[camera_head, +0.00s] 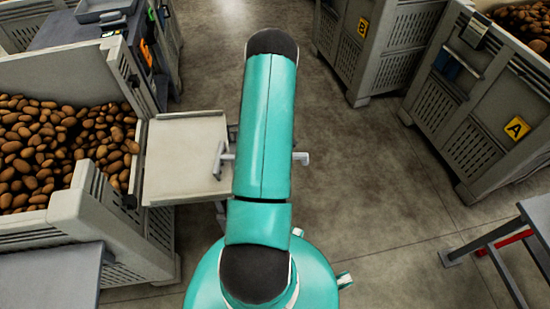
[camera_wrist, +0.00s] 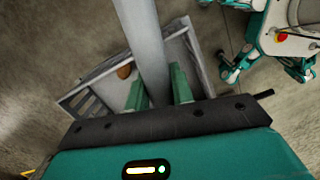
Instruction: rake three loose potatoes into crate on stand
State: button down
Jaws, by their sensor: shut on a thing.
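My gripper (camera_wrist: 160,85) is in the wrist view, with its two green fingers on either side of a grey bar (camera_wrist: 142,25). It is shut on this bar, which looks like the rake's handle; the bar's far end is out of view. In the head view my arm hides the gripper.
A large bin (camera_head: 92,205) full of potatoes stands at the left, with a pale, empty-looking tray (camera_head: 187,150) beside it. Grey bins (camera_head: 385,55) stand at the back and right. A dark metal frame (camera_head: 510,250) is at the lower right. The middle floor is clear.

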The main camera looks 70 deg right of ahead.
jog(key=shift+r, duration=0.15)
notch_tip(320, 180, up, 14)
dwell(1.2)
jog(key=shift+s, duration=0.1)
dwell(0.9)
